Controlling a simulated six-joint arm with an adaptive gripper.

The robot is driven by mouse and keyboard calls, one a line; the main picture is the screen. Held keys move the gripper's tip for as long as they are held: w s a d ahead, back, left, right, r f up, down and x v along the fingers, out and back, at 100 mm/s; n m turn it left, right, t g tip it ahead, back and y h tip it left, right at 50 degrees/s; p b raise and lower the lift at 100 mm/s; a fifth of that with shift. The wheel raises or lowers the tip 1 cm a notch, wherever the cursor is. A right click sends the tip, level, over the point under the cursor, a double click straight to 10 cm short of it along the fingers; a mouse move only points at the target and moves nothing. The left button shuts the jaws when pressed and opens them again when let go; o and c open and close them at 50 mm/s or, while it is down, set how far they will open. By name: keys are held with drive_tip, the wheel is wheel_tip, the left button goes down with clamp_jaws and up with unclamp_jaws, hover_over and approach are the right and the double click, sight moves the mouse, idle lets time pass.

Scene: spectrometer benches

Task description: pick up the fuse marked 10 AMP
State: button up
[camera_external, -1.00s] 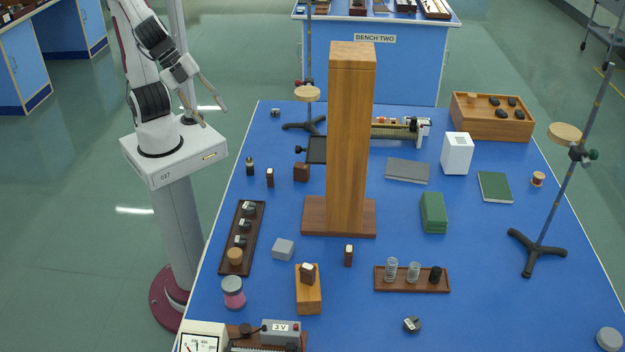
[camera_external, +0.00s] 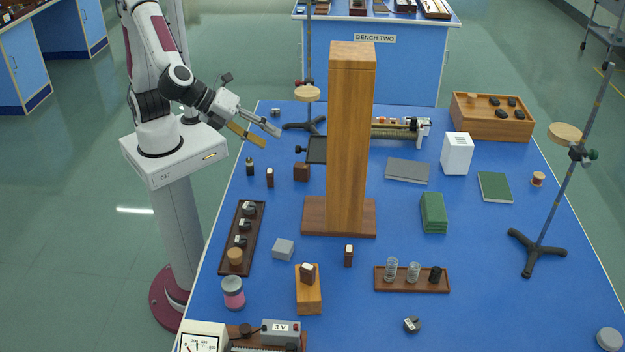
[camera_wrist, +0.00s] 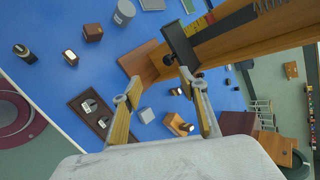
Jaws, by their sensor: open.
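Small dark brown blocks with pale tops look like fuses, but their markings are too small to read. One (camera_external: 270,177) stands at the table's left, one (camera_external: 348,255) near the middle, and one (camera_external: 308,274) on a wooden block (camera_external: 309,296). A wider brown block (camera_external: 301,172) has no readable mark. In the wrist view, a pale-topped block (camera_wrist: 70,57) and the wider block (camera_wrist: 92,32) show at upper left. My gripper (camera_external: 270,135) is open and empty, above the table's far left edge. Its fingers (camera_wrist: 160,77) also show in the wrist view.
A tall wooden post (camera_external: 350,140) on a broad base rises mid-table. A dark tray (camera_external: 228,262) holding several parts lies at left. A grey block (camera_external: 283,249), a tube rack (camera_external: 384,285) and a ring stand (camera_external: 538,248) stand elsewhere. Blue surface (camera_external: 480,320) is clear at front right.

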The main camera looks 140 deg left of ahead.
drive_tip(key=w+a+f+m+y, duration=0.1)
drive_tip(key=w+f+m, duration=0.3)
drive_tip(key=w, duration=0.3)
drive_tip(key=m+t, duration=0.4)
drive_tip(key=m, duration=0.7)
approach(347, 254)
drive_tip(key=a+f, duration=0.2)
drive_tip(key=f, duration=0.1)
drive_tip(key=shift+a+f, duration=0.15)
drive_tip(key=shift+a, duration=0.1)
drive_tip(key=shift+w, duration=0.1)
drive_tip(key=shift+x, duration=1.3)
drive_tip(key=shift+r+x, duration=0.15)
drive_tip(key=shift+x, duration=1.15)
drive_tip(key=shift+r+x, duration=0.15)
drive_tip(key=shift+x, duration=1.15)
drive_tip(key=shift+w+a, duration=0.1)
drive_tip(key=c, duration=1.2)
